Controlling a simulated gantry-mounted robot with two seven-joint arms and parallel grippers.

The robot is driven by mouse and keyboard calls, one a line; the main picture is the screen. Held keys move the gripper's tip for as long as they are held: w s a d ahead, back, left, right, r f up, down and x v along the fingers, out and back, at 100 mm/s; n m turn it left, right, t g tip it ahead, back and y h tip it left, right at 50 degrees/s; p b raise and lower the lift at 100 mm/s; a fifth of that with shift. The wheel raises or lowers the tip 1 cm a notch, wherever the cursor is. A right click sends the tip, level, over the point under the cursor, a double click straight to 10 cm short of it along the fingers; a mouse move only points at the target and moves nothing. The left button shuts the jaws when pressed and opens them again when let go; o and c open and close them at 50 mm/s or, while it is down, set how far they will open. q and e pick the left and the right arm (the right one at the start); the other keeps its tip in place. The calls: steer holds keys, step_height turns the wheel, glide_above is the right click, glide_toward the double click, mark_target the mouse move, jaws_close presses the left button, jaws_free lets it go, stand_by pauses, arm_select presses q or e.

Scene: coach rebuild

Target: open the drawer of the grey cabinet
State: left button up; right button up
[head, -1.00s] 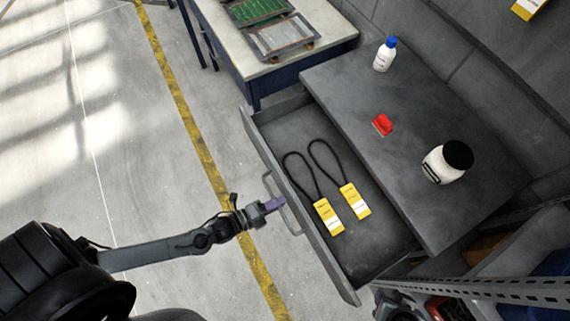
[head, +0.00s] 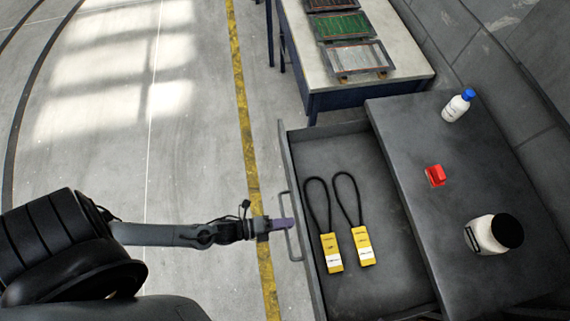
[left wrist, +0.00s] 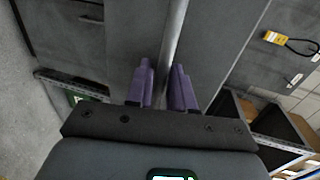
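The grey cabinet (head: 405,135) stands at the right in the head view. Its drawer (head: 312,156) is pulled well out toward the left, and the inside is in plain sight. Two yellow tags with black loops, a left one (head: 331,252) and a right one (head: 362,246), lie in it. My left gripper (head: 284,223) is at the drawer's bar handle (head: 290,247). In the left wrist view the handle bar (left wrist: 174,40) runs between the purple fingers (left wrist: 162,85), which sit close on either side. My right gripper is out of view.
On the cabinet top are a white bottle with a blue cap (head: 456,107), a red object (head: 435,175) and a white jar with a black lid (head: 487,234). A workbench (head: 318,85) with framed boards stands behind. The floor left of the drawer is clear.

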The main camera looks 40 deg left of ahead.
arm_select(q)
steer(key=shift+o, duration=0.3)
steer(key=v, duration=1)
steer(key=shift+s+a+p, duration=0.2)
steer(key=shift+s+p, duration=0.1)
steer(key=shift+s, duration=0.05)
steer(key=shift+r, duration=0.1)
